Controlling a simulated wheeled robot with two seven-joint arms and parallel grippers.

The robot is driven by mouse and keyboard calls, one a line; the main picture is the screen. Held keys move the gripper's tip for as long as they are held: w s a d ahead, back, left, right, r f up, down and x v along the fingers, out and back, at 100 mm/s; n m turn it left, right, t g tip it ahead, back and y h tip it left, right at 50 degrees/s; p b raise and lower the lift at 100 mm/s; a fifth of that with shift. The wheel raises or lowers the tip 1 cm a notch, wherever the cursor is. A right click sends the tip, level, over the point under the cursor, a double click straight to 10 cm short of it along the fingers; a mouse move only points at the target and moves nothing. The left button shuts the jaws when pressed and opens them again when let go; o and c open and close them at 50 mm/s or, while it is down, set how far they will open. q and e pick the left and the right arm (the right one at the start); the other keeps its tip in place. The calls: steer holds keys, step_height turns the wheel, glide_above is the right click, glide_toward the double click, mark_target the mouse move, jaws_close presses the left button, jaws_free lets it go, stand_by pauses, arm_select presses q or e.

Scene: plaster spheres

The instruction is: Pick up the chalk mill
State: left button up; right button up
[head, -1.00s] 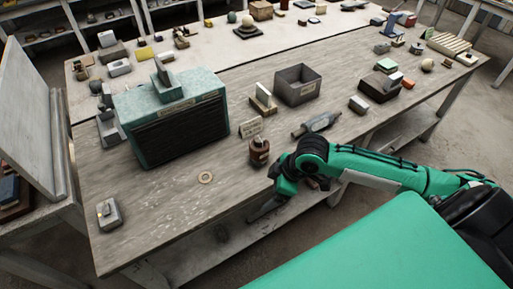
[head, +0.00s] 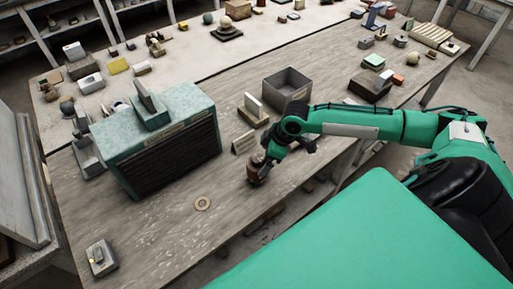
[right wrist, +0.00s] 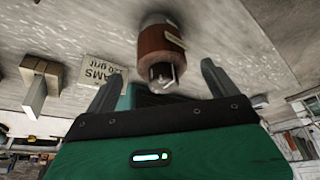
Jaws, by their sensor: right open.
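The chalk mill appears to be the small brown cylinder with a pale label and a metal end (head: 254,176), standing on the grey wooden table near its front edge. My right gripper (head: 264,161) is at the mill and partly covers it in the head view. In the right wrist view the mill (right wrist: 160,44) is ahead of the two spread fingers of the right gripper (right wrist: 160,78), roughly centred between them. The fingers are open and nothing is gripped. My left gripper is not in view.
A small lettered card (head: 245,142) stands just behind the mill; it also shows in the right wrist view (right wrist: 103,72). A grey open box (head: 287,88) and a block on a wooden base (head: 252,112) are farther back. A large teal box (head: 160,140) stands beyond.

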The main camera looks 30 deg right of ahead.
mark_target(257, 166)
steer(key=shift+x, duration=0.8)
steer(key=shift+a+f+p, duration=0.2)
steer(key=shift+f+p, duration=0.05)
steer(key=shift+p, duration=0.25)
steer(key=p+x, duration=0.1)
steer(key=x, duration=0.2)
steer(key=shift+w+a+f, duration=0.15)
steer(key=shift+w, duration=0.05)
steer(key=shift+f+p, duration=0.3)
steer(key=shift+f, duration=0.15)
steer(key=shift+w, duration=0.1)
steer(key=c, duration=1.2)
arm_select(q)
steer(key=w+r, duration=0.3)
arm_select(e)
steer(key=shift+c, duration=0.2)
steer(key=shift+r, duration=0.1)
